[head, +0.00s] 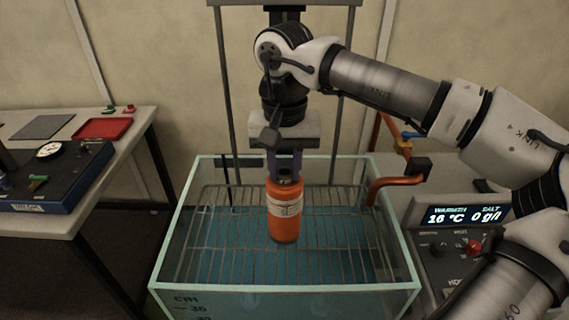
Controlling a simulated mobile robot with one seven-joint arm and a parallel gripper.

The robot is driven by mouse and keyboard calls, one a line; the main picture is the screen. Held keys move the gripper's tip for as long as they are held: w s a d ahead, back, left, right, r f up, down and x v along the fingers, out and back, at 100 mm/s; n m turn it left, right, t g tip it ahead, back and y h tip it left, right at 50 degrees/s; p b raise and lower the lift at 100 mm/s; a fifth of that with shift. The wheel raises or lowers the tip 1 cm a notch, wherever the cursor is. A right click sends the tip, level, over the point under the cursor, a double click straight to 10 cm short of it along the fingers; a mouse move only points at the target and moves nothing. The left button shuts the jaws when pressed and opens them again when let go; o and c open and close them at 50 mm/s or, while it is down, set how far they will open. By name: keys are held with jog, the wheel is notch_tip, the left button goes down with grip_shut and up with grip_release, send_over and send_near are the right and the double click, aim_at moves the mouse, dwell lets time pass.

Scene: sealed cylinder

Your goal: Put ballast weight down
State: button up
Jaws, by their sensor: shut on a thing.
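An orange cylinder (285,226) with a pale label band and a dark top hangs upright in the head view. My gripper (285,174) points down and is shut on it at its top end. The cylinder is over the glass tank (285,301), in front of the wire rack (230,240) that spans it. I cannot tell whether its bottom touches the rack. No separate ballast weight stands out, and I cannot tell whether the cylinder or its dark top is the weight. The fingertips partly hide the top.
A table at left holds a red tray (103,128), a dark grey mat (45,127) and a blue-edged case with a gauge (49,150). An orange pipe (392,182) reaches the tank's right side. A control box with a display (464,216) stands at right.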

aim_at(285, 173)
jog(key=shift+s+f+b, duration=0.15)
jog(key=shift+f+b, duration=0.35)
jog(key=shift+f, duration=0.1)
jog(key=o, duration=1)
jog(key=shift+f, duration=0.1)
jog(key=shift+c, duration=0.2)
notch_tip(285, 173, up, 14)
jog(key=shift+f, duration=0.25)
